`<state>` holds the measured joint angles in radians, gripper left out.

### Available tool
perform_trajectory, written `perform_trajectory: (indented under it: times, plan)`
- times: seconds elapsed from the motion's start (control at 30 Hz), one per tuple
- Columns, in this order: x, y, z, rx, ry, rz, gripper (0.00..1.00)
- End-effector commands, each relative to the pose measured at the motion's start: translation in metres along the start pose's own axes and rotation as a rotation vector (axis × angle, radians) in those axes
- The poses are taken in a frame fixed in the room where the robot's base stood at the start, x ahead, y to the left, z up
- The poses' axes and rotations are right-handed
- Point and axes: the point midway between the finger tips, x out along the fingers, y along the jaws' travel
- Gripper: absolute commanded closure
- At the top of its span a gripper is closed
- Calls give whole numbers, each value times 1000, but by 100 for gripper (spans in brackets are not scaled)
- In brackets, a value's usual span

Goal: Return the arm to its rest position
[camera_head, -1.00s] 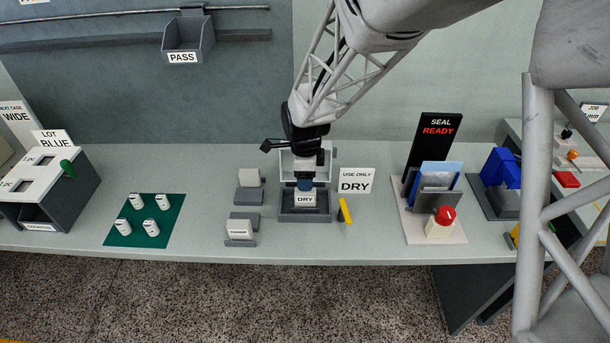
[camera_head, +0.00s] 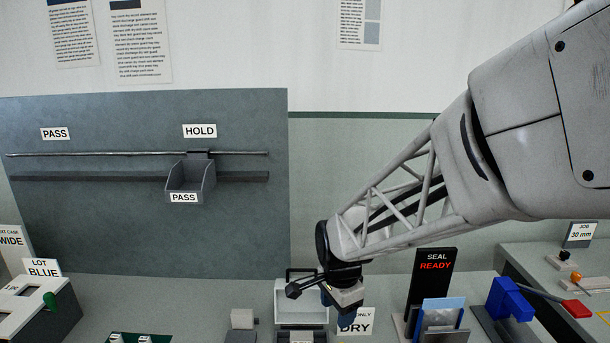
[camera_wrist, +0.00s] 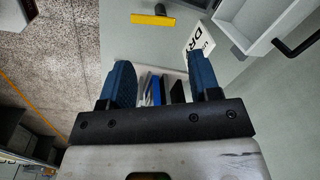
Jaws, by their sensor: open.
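My gripper (camera_head: 337,306) hangs in the air in front of the open white box (camera_head: 303,308) and the "USE ONLY DRY" sign (camera_head: 358,318), partly covering the sign. In the wrist view my gripper (camera_wrist: 163,82) shows two blue fingers well apart with nothing held between them. The sign (camera_wrist: 198,42) and part of the white box (camera_wrist: 258,20) show beyond the fingertips.
The black "SEAL READY" panel (camera_head: 434,278) stands right of my gripper, with a blue device (camera_head: 510,300) further right. A grey "PASS" bin (camera_head: 190,180) hangs on the wall rail at left. A yellow bar (camera_wrist: 152,20) lies on the bench.

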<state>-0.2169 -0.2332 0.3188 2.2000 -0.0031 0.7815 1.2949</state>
Motion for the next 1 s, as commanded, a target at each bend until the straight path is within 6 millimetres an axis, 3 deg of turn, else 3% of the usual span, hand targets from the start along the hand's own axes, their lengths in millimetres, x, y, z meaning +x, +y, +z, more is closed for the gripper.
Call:
perform_trajectory:
  times: [0.1, 0.5, 0.8, 1.0]
  plan:
    - [-24, 27, -7, -116, 11, -20, 43]
    - [-82, 117, -16, -528, 61, -60, 43]
    - [-109, 184, -12, -833, 115, -72, 43]
    - [-117, 217, -7, -986, 143, -68, 43]
